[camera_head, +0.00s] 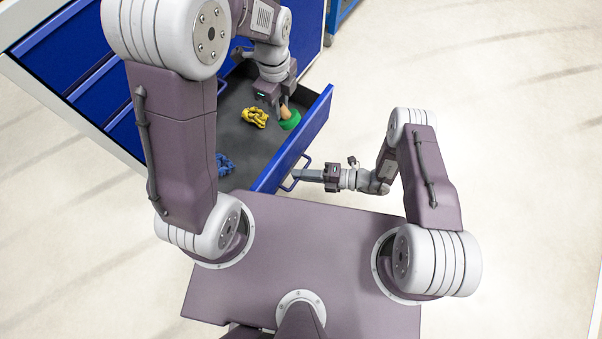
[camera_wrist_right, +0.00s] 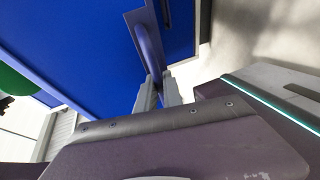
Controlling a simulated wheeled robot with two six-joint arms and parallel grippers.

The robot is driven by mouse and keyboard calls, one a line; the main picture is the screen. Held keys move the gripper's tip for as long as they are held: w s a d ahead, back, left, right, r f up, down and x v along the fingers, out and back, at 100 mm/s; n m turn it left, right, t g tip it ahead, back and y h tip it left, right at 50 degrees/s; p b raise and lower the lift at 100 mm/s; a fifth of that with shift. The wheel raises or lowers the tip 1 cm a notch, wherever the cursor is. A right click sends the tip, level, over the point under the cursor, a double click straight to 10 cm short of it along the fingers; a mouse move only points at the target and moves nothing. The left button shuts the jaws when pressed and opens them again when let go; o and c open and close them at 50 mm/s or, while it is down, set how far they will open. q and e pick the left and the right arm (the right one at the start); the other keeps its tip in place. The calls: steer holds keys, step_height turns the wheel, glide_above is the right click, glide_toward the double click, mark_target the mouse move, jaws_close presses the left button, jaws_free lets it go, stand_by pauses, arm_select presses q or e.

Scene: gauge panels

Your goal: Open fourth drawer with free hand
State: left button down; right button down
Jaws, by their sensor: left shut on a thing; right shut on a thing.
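A blue-fronted drawer (camera_head: 313,127) is pulled out of the cabinet. Its dark inside shows in the head view. My right gripper (camera_head: 296,174) is shut on the blue bar handle (camera_head: 289,184) at the drawer's front. In the right wrist view the fingers (camera_wrist_right: 159,92) close around the lower end of the handle (camera_wrist_right: 148,45). My left gripper (camera_head: 281,101) points down over the open drawer and is shut on a tan-topped thing with a green round base (camera_head: 291,121). The fingers partly hide its tan top. I cannot tell whether its base touches the drawer floor.
A yellow knotted thing (camera_head: 255,117) and a blue one (camera_head: 224,163) lie in the drawer. Closed blue drawer fronts (camera_head: 62,48) stand at the upper left, partly behind my left arm. Pale floor (camera_head: 480,100) to the right is clear.

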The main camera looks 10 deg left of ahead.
steer(key=shift+f, duration=0.1)
steer(key=c, duration=1.8)
jaws_free()
